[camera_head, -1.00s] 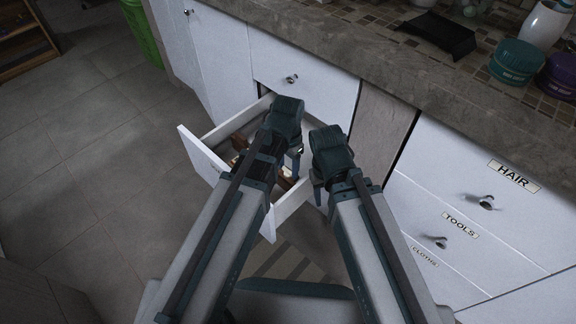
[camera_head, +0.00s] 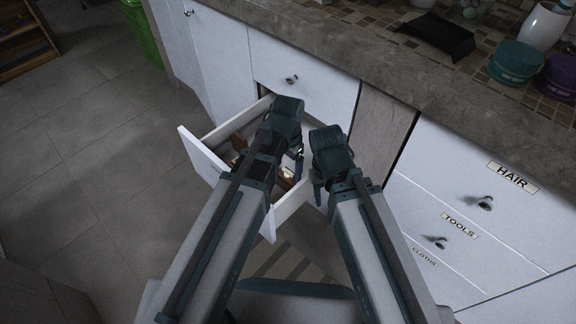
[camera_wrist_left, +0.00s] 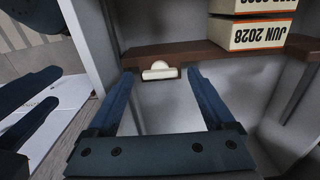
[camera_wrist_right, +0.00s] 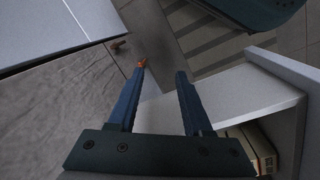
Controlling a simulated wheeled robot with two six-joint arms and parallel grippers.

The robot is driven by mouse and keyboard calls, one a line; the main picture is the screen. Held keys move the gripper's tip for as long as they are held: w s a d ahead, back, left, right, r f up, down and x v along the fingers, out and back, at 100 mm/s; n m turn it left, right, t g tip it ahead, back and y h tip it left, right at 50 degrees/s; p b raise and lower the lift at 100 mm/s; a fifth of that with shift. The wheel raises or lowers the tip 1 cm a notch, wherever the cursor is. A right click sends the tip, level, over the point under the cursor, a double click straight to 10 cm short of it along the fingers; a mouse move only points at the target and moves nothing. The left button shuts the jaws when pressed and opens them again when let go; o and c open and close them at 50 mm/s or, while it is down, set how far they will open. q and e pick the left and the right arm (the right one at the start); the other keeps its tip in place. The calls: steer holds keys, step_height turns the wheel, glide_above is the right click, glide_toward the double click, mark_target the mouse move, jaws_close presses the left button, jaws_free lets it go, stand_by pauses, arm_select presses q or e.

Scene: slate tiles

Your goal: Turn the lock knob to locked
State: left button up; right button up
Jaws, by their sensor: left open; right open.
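A small cream rounded piece (camera_wrist_left: 158,71), which looks like the lock knob, sits on the brown wooden divider (camera_wrist_left: 190,52) inside the open drawer. My left gripper (camera_wrist_left: 160,77) is open, and the cream piece shows between its fingertips; I cannot tell whether they touch it. In the head view my left gripper (camera_head: 298,168) is over the open white drawer (camera_head: 205,156), and the cream piece is not clear there. My right gripper (camera_wrist_right: 161,72) is open and empty at the drawer's right side. No locked or unlocked marking is readable.
Boxes marked JUN 2028 (camera_wrist_left: 262,33) lie in the drawer beyond the divider. A closed drawer (camera_head: 310,80) is behind the open one. Drawers labelled HAIR (camera_head: 513,177) and TOOLS (camera_head: 460,225) are at right. Free floor (camera_head: 90,170) lies at left.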

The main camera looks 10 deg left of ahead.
arm_select(q)
step_height(320, 180, up, 14)
steer(key=p, duration=1.3)
steer(key=shift+f, duration=0.25)
step_height(320, 180, up, 22)
steer(key=r+n+y+p, duration=0.1)
steer(key=n+p, duration=0.3)
steer(key=p, duration=1.9)
glide_above(288, 171)
steer(key=s, duration=0.9)
steer(key=shift+s+a, duration=0.1)
steer(key=shift+a, duration=0.2)
steer(key=shift+a, duration=0.1)
